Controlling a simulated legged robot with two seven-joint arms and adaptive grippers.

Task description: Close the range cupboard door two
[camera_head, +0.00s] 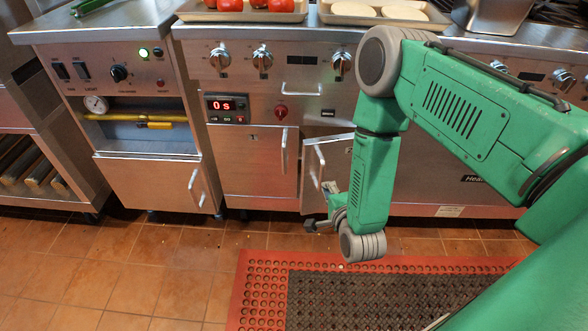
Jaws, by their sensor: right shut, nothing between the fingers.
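The range cupboard door two (312,180) is the steel door right of the closed door marked 1 (250,165). It stands partly open, swung out toward me, with its top edge showing at a slant. A vertical handle (314,165) is on its front. My green right arm covers its right part. My left gripper is not in view.
A red-edged rubber mat (262,262) lies on the tiled floor before the range. Another steel cupboard (150,183) at left is closed. Trays with tomatoes (245,14) and pale rounds (375,20) stand on the counter. Floor at left is clear.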

